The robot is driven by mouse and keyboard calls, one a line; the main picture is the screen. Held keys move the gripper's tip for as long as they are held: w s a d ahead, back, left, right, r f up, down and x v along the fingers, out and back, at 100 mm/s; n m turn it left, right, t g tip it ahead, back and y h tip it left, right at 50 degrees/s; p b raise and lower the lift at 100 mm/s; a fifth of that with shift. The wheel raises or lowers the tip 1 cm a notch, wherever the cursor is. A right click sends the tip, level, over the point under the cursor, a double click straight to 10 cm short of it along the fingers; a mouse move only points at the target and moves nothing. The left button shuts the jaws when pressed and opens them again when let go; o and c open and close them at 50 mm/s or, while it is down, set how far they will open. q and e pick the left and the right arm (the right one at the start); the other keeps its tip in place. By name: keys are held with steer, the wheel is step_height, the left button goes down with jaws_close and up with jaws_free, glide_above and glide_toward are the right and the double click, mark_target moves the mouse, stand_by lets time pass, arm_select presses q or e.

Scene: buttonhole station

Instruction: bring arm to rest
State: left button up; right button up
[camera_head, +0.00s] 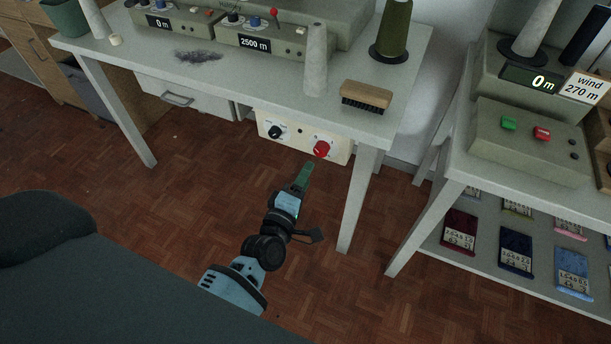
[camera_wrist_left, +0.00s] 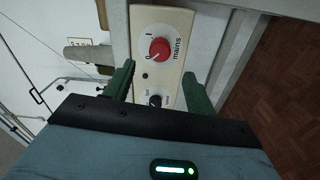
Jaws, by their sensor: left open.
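My left gripper (camera_head: 305,174) reaches up from the lower middle of the head view, with green fingers. It is below and in front of the cream switch panel (camera_head: 300,138) under the table edge. In the left wrist view the gripper (camera_wrist_left: 160,82) has its two fingers spread, with nothing between them but the panel (camera_wrist_left: 179,75) behind. The red mains knob (camera_wrist_left: 160,49) lies beyond the fingertips, and a black knob (camera_wrist_left: 155,101) shows between the fingers. The red knob (camera_head: 321,149) also shows in the head view, apart from the gripper. My right gripper is not in view.
The grey table (camera_head: 270,88) carries control boxes, a brush (camera_head: 367,96), a grey cone (camera_head: 316,60) and a green thread cone (camera_head: 393,30). Its front leg (camera_head: 358,200) stands right of my gripper. A second table (camera_head: 458,172) is at right. Floor below is clear.

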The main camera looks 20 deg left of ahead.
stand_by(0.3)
arm_select(q)
steer(key=s+f+m+g, duration=0.4)
steer(key=s+f+m, duration=0.15)
steer(key=s, duration=0.95)
steer(key=s+a+f+m+g+h, duration=0.1)
steer(key=s+f+m+g, duration=0.4)
steer(key=s, duration=0.9)
steer(key=s+f+m+g, duration=0.35)
steer(key=s+m, duration=0.35)
steer(key=s, duration=0.8)
steer(key=w+r+t+p, duration=0.1)
steer(key=w+r+p, duration=0.2)
steer(key=r+p, duration=0.4)
steer(key=w+r+t+p, duration=0.2)
steer(key=w+r+p, duration=0.1)
steer(key=r+p, duration=0.5)
steer(key=shift+w+a+r, duration=0.25)
steer(key=shift+a+r, duration=0.1)
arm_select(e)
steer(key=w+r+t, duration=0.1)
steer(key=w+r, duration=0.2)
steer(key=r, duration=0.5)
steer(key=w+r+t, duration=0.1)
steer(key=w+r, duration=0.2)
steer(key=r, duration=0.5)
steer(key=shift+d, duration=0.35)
arm_select(q)
steer(key=shift+m, duration=0.25)
